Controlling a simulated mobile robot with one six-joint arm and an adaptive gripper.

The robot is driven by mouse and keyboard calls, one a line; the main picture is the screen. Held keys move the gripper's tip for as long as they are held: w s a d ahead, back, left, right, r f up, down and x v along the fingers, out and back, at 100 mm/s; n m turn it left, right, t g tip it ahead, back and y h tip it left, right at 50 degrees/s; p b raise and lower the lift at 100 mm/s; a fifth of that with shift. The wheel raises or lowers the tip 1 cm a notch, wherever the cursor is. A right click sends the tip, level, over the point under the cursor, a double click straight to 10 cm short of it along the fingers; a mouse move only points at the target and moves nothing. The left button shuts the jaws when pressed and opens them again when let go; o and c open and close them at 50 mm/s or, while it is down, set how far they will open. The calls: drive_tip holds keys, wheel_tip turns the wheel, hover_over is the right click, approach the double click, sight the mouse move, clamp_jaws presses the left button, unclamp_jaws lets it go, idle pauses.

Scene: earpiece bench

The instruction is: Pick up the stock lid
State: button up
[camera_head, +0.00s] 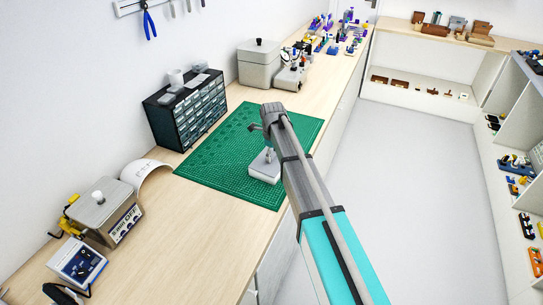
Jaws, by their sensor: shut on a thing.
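A pale grey slab-like piece (263,171) with a small upright grip on top shows over the right edge of the green mat (215,160); I take it to be the stock lid. My gripper (268,151) is at the top of this piece, shut on it, largely hidden by my own wrist and forearm. The fingertips are too small and covered to make out. I cannot tell whether the lid rests on the mat or hangs just above it.
A grey lidded box (259,70) with a dark knob stands behind the mat, next to a small machine (292,72). A dark drawer cabinet (190,110) stands left of the mat. A white-knobbed device (107,218) and a control box (78,262) stand front left. Much of the mat is clear.

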drive_tip(key=shift+r+p, duration=1.3)
drive_tip(key=shift+r, duration=0.1)
drive_tip(key=s+d+r+p, duration=0.3)
drive_tip(key=s+r+p, duration=0.7)
drive_tip(key=s, duration=0.3)
drive_tip(key=shift+s, duration=0.35)
drive_tip(key=shift+r, duration=0.2)
drive_tip(key=shift+r+p, duration=1.9)
drive_tip(key=shift+p, duration=0.2)
drive_tip(key=shift+f, duration=0.15)
wheel_tip(320, 180, down, 10)
drive_tip(key=b, duration=1)
drive_tip(key=shift+f+b, duration=0.15)
drive_tip(key=shift+b, duration=0.15)
drive_tip(key=shift+s, duration=0.15)
